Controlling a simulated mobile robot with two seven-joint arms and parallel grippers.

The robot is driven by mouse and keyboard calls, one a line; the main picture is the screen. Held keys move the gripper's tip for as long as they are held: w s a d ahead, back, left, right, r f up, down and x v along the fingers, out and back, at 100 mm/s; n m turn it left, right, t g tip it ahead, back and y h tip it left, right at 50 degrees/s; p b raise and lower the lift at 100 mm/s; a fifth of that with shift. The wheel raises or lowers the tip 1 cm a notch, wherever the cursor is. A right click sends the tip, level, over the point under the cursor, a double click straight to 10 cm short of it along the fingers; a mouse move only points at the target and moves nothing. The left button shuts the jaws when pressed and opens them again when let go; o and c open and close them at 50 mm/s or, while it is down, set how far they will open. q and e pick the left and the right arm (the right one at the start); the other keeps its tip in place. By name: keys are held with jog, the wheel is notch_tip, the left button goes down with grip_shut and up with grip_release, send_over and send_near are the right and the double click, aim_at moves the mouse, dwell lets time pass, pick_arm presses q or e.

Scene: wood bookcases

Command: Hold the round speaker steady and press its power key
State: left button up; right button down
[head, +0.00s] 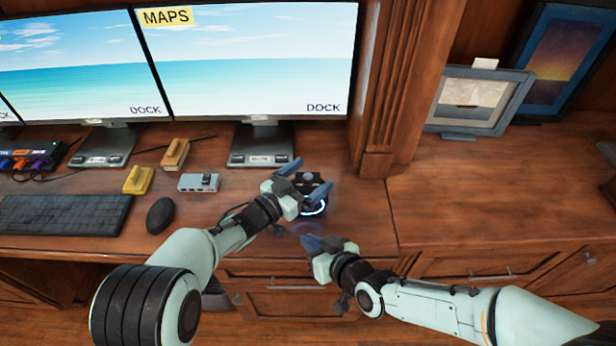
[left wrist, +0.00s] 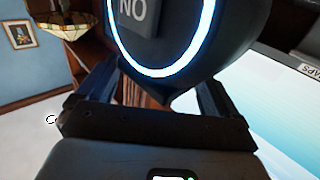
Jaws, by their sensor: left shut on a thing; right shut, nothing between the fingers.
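The round speaker (head: 315,205) is dark, with a glowing white-blue ring, and sits on the wooden desk below the right monitor. My left gripper (head: 312,175) is shut on it, with a finger on either side. In the left wrist view the speaker (left wrist: 235,35) fills the top middle, between the fingers. A grey key (left wrist: 137,14) inside its ring bears letters that read "NO" in this view, cut off at the top edge. My right gripper (head: 308,242) is shut and empty, near the desk's front edge, just in front of the speaker and apart from it.
Left of the speaker are a small grey box (head: 198,182), a black mouse (head: 160,215), a keyboard (head: 65,215) and yellow blocks (head: 138,180). Monitors (head: 262,60) stand behind. A wooden pillar (head: 402,80) rises behind right. The desktop right (head: 480,200) is clear.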

pick_arm(q)
jog(key=o, duration=0.9)
